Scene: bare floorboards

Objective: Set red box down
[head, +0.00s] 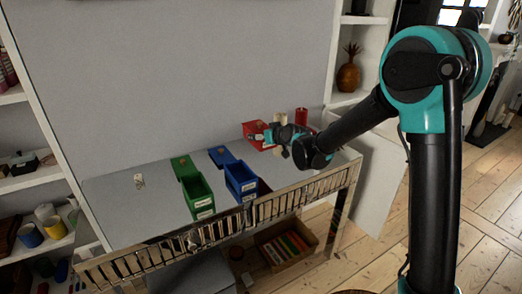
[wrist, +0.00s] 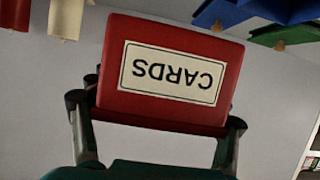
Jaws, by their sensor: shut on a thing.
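The red box (wrist: 168,112) fills the middle of the wrist view, its white CARDS label upside down. My gripper (wrist: 160,108) is shut on it, with one finger at each side. In the head view the red box (head: 255,133) is at the back right of the grey table (head: 130,205), with my gripper (head: 268,138) at its right. The arm reaches in from the right. I cannot tell whether the underside of the box touches the table.
Green (head: 197,196) and blue (head: 240,181) bins stand at the table's front, with smaller green (head: 182,166) and blue (head: 221,155) pieces behind them. A red cylinder (head: 301,116) and a cream cylinder (head: 283,118) are close to my gripper. The table's left side is mostly clear.

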